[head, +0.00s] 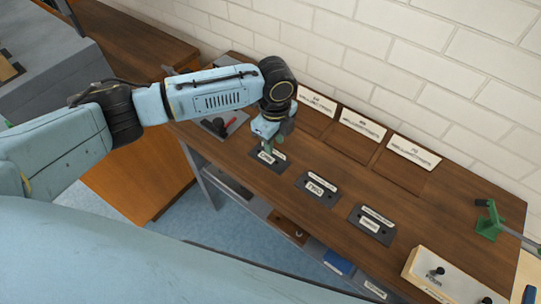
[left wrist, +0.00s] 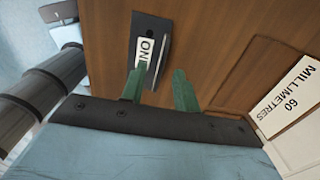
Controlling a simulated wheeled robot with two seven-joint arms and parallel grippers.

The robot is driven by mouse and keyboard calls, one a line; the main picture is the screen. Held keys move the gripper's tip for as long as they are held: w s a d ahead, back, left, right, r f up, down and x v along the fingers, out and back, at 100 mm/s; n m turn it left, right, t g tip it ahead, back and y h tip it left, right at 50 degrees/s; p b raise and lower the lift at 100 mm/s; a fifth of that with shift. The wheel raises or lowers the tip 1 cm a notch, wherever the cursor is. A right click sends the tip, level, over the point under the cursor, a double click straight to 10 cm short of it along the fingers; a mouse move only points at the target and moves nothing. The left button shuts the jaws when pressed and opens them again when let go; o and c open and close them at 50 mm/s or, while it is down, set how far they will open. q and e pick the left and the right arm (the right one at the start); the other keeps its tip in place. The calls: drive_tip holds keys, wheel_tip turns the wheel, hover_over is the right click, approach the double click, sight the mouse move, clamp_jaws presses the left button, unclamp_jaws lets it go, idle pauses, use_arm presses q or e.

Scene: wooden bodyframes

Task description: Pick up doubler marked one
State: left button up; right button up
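The doubler marked one (head: 266,158) is a dark grey plate with a white "ONE" label, lying on the brown wooden bench top. In the left wrist view the plate (left wrist: 151,38) lies just beyond the fingertips, with its near end partly hidden by the left-hand finger. My left gripper (head: 272,145) is above the plate and hides part of it in the head view. Its two green fingers (left wrist: 159,82) are apart with nothing held between them. I cannot tell whether they touch the plate. My right gripper is not in view.
Doubler two (head: 318,188) and doubler three (head: 371,224) lie in a row to the right. Millimetre signs, including the 60 sign (head: 363,124), stand behind by the brick wall. A tray with a red-handled tool (head: 225,124) is left. A green clamp (head: 490,222) is at far right.

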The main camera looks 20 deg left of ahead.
use_arm(q)
drive_tip(key=shift+f, duration=0.95)
clamp_jaws()
drive_tip(key=shift+r, duration=0.15)
